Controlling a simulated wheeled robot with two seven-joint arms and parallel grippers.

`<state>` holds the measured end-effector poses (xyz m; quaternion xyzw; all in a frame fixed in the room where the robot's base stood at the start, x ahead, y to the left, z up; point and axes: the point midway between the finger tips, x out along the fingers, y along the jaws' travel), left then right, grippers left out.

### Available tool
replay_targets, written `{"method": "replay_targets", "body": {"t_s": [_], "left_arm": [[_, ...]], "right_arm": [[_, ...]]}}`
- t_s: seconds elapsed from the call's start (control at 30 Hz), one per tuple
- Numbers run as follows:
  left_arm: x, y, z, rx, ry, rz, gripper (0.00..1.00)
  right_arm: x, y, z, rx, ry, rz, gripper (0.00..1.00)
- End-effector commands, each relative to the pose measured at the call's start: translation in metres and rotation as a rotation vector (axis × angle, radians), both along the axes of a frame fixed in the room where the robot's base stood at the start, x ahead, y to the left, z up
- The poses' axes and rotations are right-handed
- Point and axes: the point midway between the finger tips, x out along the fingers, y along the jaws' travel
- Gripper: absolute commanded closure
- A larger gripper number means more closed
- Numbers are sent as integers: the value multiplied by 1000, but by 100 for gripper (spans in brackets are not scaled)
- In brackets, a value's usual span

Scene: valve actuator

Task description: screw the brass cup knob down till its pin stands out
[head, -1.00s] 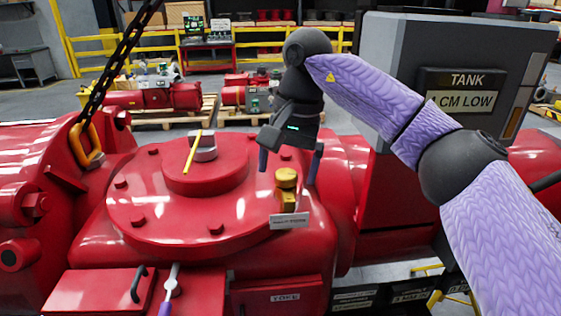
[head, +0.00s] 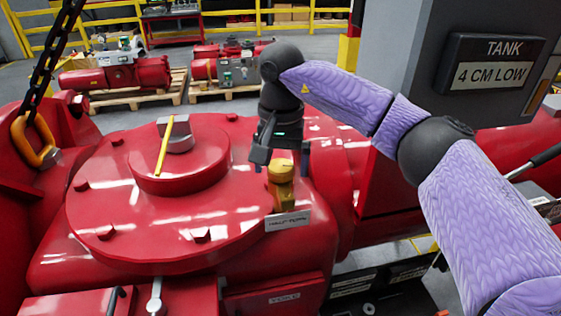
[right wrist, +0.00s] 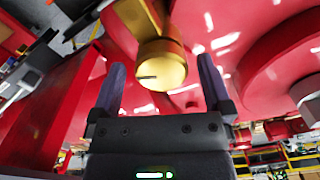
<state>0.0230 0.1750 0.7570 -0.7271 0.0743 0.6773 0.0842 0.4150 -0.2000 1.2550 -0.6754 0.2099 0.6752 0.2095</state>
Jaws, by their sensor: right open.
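The brass cup knob (head: 281,171) stands upright at the right edge of the red round cover (head: 140,222), behind a small label plate. In the right wrist view the knob (right wrist: 161,64) shows its round end with a short dark slot or mark on it; I see no pin standing out. My right gripper (head: 280,162) is open and points down at the knob from above. In the right wrist view its two fingers (right wrist: 158,82) lie to either side of the knob, with gaps between. Whether the fingers reach beside the knob is hard to tell. My left gripper is not in view.
A yellow pointer (head: 163,150) sits on the raised hub of the cover. A chain with a yellow hook (head: 38,145) hangs at the left. A grey cabinet with a tank sign (head: 497,62) stands at the right, close to my right arm.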

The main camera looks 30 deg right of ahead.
Motion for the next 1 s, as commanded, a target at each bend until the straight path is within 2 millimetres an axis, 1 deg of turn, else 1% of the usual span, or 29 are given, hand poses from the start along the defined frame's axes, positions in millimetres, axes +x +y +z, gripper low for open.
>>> {"method": "replay_targets", "body": {"t_s": [0.17, 0.2, 0.27, 0.3, 0.37, 0.4, 0.47, 0.5, 0.57, 0.6, 0.87, 1.0], "left_arm": [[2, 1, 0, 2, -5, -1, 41], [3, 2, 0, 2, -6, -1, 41], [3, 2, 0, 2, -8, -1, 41], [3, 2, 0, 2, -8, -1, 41], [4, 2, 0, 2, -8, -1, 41], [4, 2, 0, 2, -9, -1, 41], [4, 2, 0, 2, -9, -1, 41], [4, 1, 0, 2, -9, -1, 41], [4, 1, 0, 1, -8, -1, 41], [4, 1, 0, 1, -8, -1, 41], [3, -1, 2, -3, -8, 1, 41], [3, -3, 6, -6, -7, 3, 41]], "right_arm": [[0, 0, 0, 0, 0, 0, 0], [0, 0, 0, 0, 0, 0, 4], [0, 0, 0, 0, 0, 0, 17], [0, 0, 0, 0, 0, 0, 25], [0, 0, 0, 0, 0, 0, 38], [0, 0, 0, 1, -1, 0, 47], [0, 0, 0, 0, 0, 0, 59], [0, 0, 0, 1, -1, 0, 68], [0, 0, 0, 1, -1, 0, 80], [0, 0, 0, 1, -1, 0, 88], [0, 0, 1, 1, 1, -31, 88], [0, 0, 2, 0, 0, -98, 88]]}}
